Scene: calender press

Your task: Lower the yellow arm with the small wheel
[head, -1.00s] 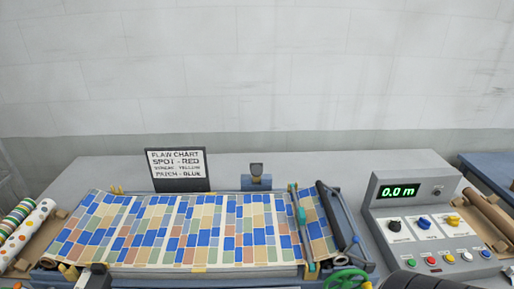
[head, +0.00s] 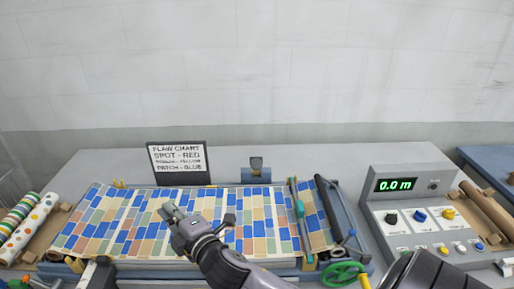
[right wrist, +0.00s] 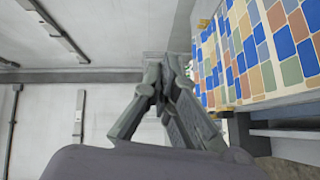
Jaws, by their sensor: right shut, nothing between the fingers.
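My right gripper (head: 172,213) reaches in from the bottom over the patterned sheet (head: 268,208), with its fingers shut and empty. In the right wrist view the gripper (right wrist: 158,78) has its fingertips close together, beside the sheet (right wrist: 262,45). A short yellow piece (head: 364,280) stands by the green handwheel (head: 343,273) at the bottom edge; another yellow piece (head: 76,266) sits at the sheet's front left corner. I cannot tell which is the yellow arm, and no small wheel shows clearly. My left gripper is not in view.
A grey console (head: 412,208) reading 0.0 m, with knobs and buttons, stands at the right. A flaw chart sign (head: 179,163) stands behind the sheet. A dark roller (head: 330,210) lies at the sheet's right end. Patterned rolls (head: 22,225) lie at the left.

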